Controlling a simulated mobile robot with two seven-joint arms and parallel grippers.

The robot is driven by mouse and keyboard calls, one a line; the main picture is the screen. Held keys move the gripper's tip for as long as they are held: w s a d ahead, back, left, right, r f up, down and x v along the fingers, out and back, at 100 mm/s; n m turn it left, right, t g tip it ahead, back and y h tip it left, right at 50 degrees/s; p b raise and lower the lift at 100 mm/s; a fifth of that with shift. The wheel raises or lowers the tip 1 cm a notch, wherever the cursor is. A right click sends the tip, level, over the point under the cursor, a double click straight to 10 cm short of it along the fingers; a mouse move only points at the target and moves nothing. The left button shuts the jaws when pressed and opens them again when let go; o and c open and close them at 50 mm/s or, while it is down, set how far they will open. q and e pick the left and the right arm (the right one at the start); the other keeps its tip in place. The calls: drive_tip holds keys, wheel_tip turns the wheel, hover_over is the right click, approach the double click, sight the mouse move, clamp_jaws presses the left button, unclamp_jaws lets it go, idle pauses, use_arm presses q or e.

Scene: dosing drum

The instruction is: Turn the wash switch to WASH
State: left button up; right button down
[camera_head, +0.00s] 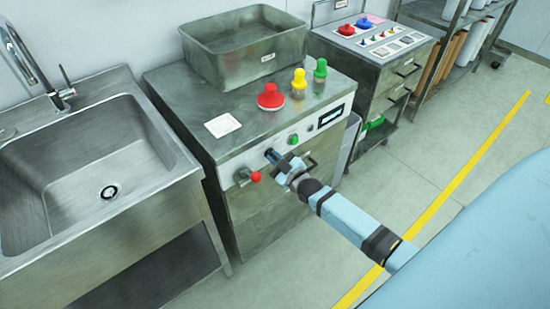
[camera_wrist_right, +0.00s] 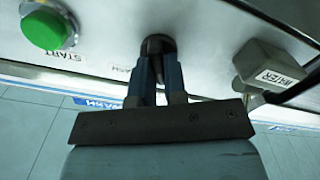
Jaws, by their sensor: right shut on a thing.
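The wash switch (camera_wrist_right: 157,44) is a small dark knob on the pale front panel (camera_head: 235,165) of the steel machine. In the right wrist view, a partly covered label, seemingly WASH, lies beside it. My right gripper (camera_wrist_right: 158,66) has its two blue fingers closed around the knob, hiding part of it, so its exact turn angle is hard to read. In the head view my right gripper (camera_head: 275,159) reaches the panel from the lower right, and the switch is mostly hidden by it. My left gripper is not in view.
Close to the switch are a green START button (camera_wrist_right: 48,28), a labelled grey block (camera_wrist_right: 268,68) and a red ball handle (camera_head: 255,177). A steel tub (camera_head: 245,48), a red knob piece (camera_head: 270,97) and yellow and green pieces stand on top. A sink (camera_head: 95,160) is left.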

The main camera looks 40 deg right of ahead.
drive_tip(key=m+p, duration=0.1)
drive_tip(key=m, duration=0.4)
drive_tip(key=shift+d, duration=0.1)
drive_tip(key=m, duration=0.6)
drive_tip(key=shift+d+m+p, duration=0.15)
drive_tip(key=shift+m+p, duration=0.15)
idle(0.3)
drive_tip(key=c, duration=1.2)
unclamp_jaws()
drive_tip(key=shift+o, duration=0.2)
drive_tip(key=shift+s, duration=0.1)
drive_tip(key=s+d, duration=0.1)
drive_tip(key=s, duration=1.2)
drive_tip(key=shift+s, duration=0.3)
